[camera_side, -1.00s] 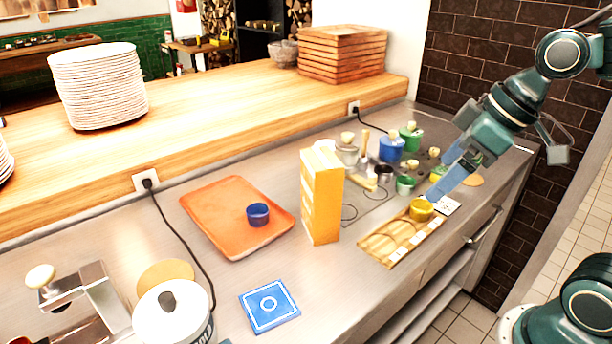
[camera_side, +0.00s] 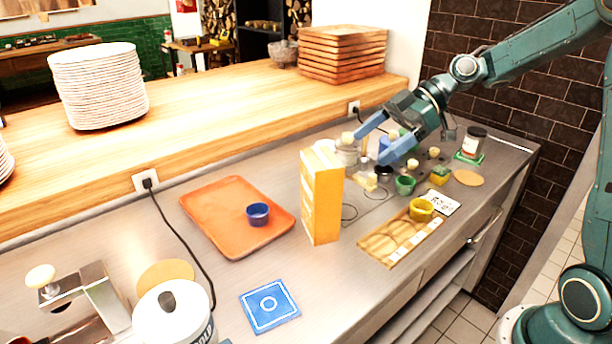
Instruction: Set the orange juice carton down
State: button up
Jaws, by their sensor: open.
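The orange juice carton (camera_side: 322,197) is a tall yellow-orange box with a pale top. It stands upright on the steel counter, right of the orange tray. My gripper (camera_side: 372,147) is open, with its two blue fingers apart and pointing down-left. It is above the counter, up and to the right of the carton, over the group of small pots, and apart from the carton. Nothing shows between the fingers. The fingers partly hide the blue pot and things behind them.
The orange tray (camera_side: 222,243) holds a blue cup (camera_side: 258,214). A wooden board (camera_side: 378,246) carries a yellow cup (camera_side: 421,209). Several small pots, including a green one (camera_side: 405,185), crowd the back right. A blue mat (camera_side: 269,305) lies in front. A dark-lidded jar (camera_side: 473,143) stands far right.

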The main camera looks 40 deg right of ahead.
jog(key=d+y, duration=0.1)
jog(key=w+d+n+y, duration=0.1)
jog(key=w+d, duration=0.1)
jog(key=shift+d+f+n+t+y, duration=0.35)
jog(key=shift+n+t+y, duration=0.05)
send_near(307, 175)
jog(key=shift+x, duration=0.85)
jog(key=shift+a, duration=0.15)
jog(key=shift+x, duration=2.5)
jog(key=shift+w, duration=0.1)
jog(key=shift+c, duration=0.4)
